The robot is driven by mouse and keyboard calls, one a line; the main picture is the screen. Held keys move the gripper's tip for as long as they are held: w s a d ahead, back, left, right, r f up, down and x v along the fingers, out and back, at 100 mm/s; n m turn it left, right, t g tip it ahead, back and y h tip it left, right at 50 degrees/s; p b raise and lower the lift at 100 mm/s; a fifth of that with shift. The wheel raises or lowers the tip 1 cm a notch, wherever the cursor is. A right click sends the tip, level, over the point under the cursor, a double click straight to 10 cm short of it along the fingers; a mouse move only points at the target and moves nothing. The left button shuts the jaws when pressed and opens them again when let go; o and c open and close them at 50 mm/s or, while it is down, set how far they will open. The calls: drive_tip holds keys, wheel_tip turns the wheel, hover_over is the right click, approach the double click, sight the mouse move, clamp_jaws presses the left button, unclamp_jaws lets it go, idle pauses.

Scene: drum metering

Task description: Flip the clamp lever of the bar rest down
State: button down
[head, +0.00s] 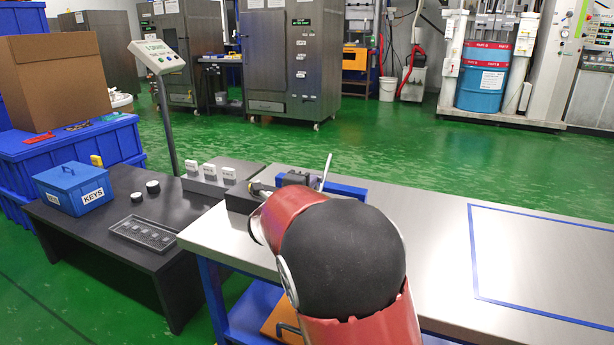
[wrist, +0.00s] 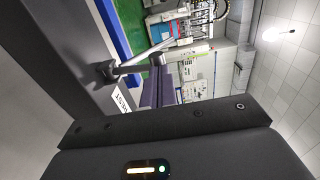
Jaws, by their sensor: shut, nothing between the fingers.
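The bar rest (wrist: 72,60) is a dark grey block with a white label reading REST in the wrist view. Its clamp lever (wrist: 135,59) is a thin silver bar running out from a dark pivot. In the head view the lever (head: 327,170) stands up steeply, pale and thin, behind my arm at the bench's far edge. My gripper (wrist: 158,72) is shut and empty, its fingertips close to the lever in the wrist view. I cannot tell whether they touch. In the head view my red and black arm hides most of the bar rest.
The steel bench (head: 430,220) is clear to the right, with a blue outlined area (head: 475,250). A low dark table (head: 110,240) at left carries a blue KEYS box (head: 72,190), a dark tray (head: 145,234) and small knobs. A sign post (head: 165,115) stands behind it.

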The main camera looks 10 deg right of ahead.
sight(328, 163)
drive_tip(key=shift+g+y, duration=0.7)
drive_tip(key=shift+g, duration=0.2)
drive_tip(key=shift+w+d+r+p, duration=0.25)
drive_tip(key=shift+w+d+p, duration=0.55)
drive_tip(key=shift+w, duration=0.25)
drive_tip(key=shift+w+d+r+p, duration=0.2)
drive_tip(key=shift+w+d+p, duration=0.55)
drive_tip(key=shift+w, duration=0.25)
drive_tip(key=shift+w+d+r+p, duration=0.25)
drive_tip(key=shift+w+d+p, duration=0.55)
drive_tip(key=shift+w, duration=0.25)
